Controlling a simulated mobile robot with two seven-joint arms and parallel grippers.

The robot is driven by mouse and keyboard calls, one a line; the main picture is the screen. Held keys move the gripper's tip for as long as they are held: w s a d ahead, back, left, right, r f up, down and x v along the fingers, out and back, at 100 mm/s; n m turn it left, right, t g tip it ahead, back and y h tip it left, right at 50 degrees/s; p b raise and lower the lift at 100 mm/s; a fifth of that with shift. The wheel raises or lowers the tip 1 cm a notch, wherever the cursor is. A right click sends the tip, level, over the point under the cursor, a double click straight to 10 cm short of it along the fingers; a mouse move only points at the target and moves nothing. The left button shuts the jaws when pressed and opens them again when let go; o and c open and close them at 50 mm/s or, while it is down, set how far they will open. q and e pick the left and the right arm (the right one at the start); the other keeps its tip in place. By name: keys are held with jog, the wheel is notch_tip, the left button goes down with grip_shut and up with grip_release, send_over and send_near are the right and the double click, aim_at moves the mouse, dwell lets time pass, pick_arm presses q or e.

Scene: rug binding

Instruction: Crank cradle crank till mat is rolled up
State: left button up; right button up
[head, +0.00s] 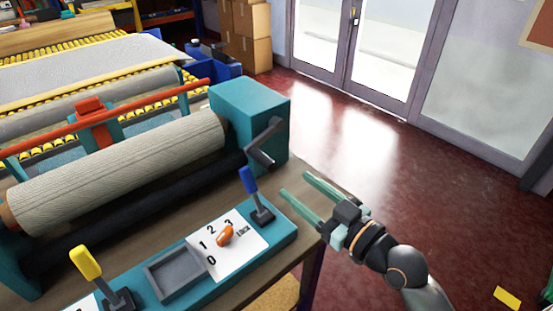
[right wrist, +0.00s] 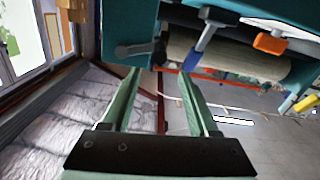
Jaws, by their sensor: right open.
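The crank (head: 264,146), a dark grey arm, sticks out from the teal end housing (head: 243,103) of the cradle. It also shows in the right wrist view (right wrist: 134,49), at the upper left beyond my fingers. A beige ribbed mat (head: 120,172) is wound around the cradle's roller, left of the housing. My right gripper (head: 296,184) is open and empty, its two green fingers pointing toward the housing. The fingertips are apart from the crank, to its lower right in the head view. My left gripper is not in view.
A blue-handled lever (head: 250,184), an orange dial knob (head: 225,235), a grey tray (head: 174,274) and a yellow-handled lever (head: 88,265) sit on the front panel. An orange-red bar (head: 150,106) runs behind the roller. Open red floor (head: 370,160) lies to the right.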

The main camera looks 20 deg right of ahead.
send_near(251, 150)
jog(key=x, duration=0.7)
jog(key=shift+d+f, duration=0.35)
jog(key=shift+f, duration=0.05)
grip_shut()
dwell(1.2)
